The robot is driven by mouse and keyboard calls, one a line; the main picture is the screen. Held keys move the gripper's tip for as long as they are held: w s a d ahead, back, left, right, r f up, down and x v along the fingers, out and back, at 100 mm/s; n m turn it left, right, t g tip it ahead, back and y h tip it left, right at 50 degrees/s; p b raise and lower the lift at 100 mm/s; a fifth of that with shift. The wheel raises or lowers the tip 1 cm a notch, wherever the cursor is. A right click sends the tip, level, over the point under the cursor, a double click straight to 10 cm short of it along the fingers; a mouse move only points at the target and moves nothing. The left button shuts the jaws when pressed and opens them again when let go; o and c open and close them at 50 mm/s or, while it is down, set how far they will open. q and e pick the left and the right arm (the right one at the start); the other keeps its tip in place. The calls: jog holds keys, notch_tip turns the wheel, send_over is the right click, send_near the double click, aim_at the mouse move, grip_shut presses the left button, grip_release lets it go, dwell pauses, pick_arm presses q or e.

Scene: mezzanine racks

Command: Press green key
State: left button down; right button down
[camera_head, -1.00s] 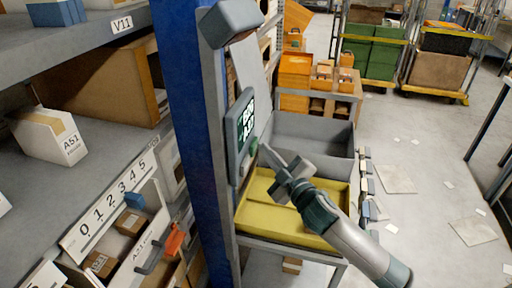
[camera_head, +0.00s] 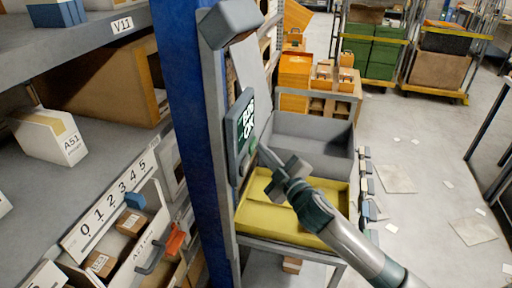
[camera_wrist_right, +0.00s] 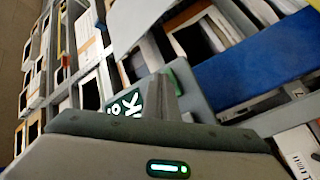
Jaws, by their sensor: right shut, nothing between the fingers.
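A grey-green panel with a lit screen (camera_head: 247,122) is fixed to the grey post beside the blue upright. The lower line on its screen reads like "OK". The green key (camera_head: 253,144) shows as a small green patch at the panel's lower right edge. My right gripper (camera_head: 263,150) is shut and empty, its fingertips right at the key. I cannot tell whether they touch it. In the right wrist view the fingers (camera_wrist_right: 161,96) stand in front of the panel (camera_wrist_right: 192,88) and hide part of it; a green bit (camera_wrist_right: 173,77) shows beside them. My left gripper is not in view.
The blue upright (camera_head: 187,130) and shelves with boxes stand to the left. A yellow tray (camera_head: 322,236) lies below my right gripper, with a grey bin (camera_head: 312,126) behind it. Loaded trolleys stand at the back. The floor to the right is mostly clear, with scattered sheets.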

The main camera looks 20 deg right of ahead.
jog(key=shift+d, duration=0.1)
dwell(0.4)
jog(key=shift+s+d, duration=0.55)
jog(key=shift+d, duration=0.05)
jog(key=shift+s+d+p, duration=0.15)
jog(key=shift+s+d, duration=0.6)
jog(key=shift+d, duration=0.25)
jog(key=shift+s+d+p, duration=0.15)
jog(key=shift+s+d, duration=0.6)
jog(key=shift+d, duration=0.25)
